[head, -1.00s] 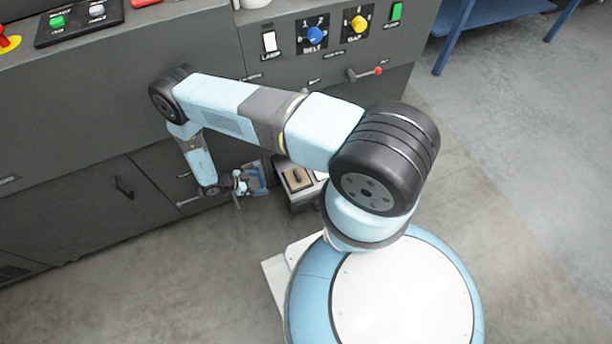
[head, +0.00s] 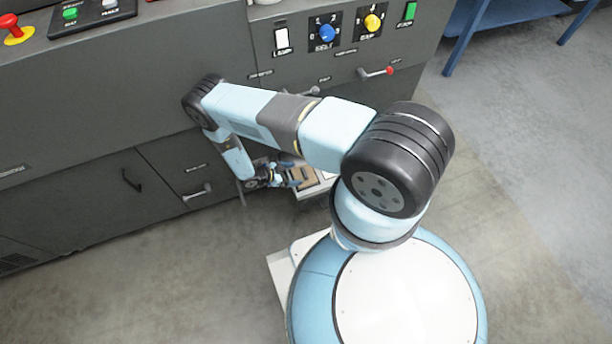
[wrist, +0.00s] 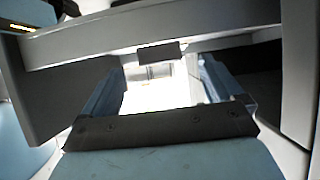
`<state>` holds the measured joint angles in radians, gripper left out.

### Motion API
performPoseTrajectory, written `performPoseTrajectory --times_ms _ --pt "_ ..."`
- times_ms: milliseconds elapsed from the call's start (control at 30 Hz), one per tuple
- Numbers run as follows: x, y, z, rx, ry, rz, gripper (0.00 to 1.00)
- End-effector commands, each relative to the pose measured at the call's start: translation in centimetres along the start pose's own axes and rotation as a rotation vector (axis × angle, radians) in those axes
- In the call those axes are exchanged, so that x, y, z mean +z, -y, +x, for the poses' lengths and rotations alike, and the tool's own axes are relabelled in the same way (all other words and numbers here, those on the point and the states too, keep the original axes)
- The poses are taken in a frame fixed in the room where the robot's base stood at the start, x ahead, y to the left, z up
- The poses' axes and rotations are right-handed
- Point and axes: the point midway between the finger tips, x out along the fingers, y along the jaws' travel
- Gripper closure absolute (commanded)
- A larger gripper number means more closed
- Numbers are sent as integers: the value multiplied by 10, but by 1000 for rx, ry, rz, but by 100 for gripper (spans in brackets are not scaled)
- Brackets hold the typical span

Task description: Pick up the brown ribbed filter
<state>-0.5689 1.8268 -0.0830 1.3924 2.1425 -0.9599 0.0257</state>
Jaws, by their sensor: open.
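A small brown piece (head: 305,176), which looks like the brown ribbed filter, lies in an open drawer or tray (head: 322,188) at the front of the grey machine. It is partly covered by my gripper in the head view, and its ribs are too small to make out. My gripper (head: 290,178) is low, at the left side of the brown piece. In the wrist view my gripper (wrist: 160,85) has its two fingers wide apart, with nothing visible held between them. The filter cannot be made out there. Whether the fingers touch it, I cannot tell.
The grey machine (head: 90,130) stands close behind my arm. In the wrist view pale walls (wrist: 255,18) surround the fingers closely. The floor (head: 160,270) in front is clear.

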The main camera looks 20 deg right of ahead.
Motion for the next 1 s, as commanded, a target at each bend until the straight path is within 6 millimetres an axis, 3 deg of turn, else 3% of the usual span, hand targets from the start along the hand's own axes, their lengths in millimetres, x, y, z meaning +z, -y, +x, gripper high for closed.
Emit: performPoseTrajectory --times_ms 300,633,1000 --pt "-3 0 40 -1 -1 0 6" --pt "-4 0 46 0 0 0 6" --pt "-4 0 46 0 0 0 41"
